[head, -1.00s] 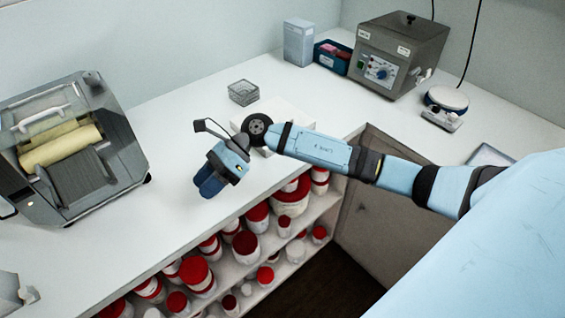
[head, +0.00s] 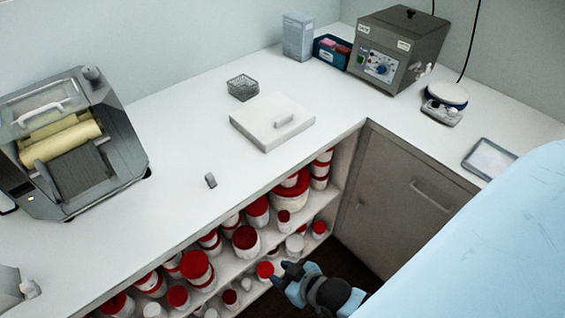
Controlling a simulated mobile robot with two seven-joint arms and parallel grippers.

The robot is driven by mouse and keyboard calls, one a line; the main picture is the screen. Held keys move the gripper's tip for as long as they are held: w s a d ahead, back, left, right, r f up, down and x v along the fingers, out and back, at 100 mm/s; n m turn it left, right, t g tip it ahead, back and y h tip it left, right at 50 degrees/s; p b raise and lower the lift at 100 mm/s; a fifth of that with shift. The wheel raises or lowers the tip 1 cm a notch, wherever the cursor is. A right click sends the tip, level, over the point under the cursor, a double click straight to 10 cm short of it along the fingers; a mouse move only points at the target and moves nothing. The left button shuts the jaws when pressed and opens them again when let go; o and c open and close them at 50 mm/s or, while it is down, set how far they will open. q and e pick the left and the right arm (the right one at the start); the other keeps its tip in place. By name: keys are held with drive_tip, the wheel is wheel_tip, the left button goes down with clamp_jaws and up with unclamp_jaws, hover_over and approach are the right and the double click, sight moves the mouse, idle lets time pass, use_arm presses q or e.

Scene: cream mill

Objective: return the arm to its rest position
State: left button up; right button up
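My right gripper (head: 285,275) is low at the bottom centre of the head view, in front of the shelves and below the counter top. It looks empty and apart from the jars. Its fingers are small and foreshortened, so I cannot tell whether they are open or shut. My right arm is folded down, and only its end shows beside the large light blue surface at the right. A small grey piece (head: 211,180) stands alone on the white counter (head: 185,215), well away from the gripper. My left gripper is not in view.
Open shelves below the counter hold several red-lidded jars (head: 246,240) close to the gripper. A cabinet door (head: 395,190) is at the right.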

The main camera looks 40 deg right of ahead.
wheel_tip(320, 180, up, 8)
drive_tip(key=p, duration=0.9)
drive_tip(key=shift+d+r, duration=0.2)
drive_tip(key=shift+a+r, duration=0.1)
drive_tip(key=shift+r, duration=0.1)
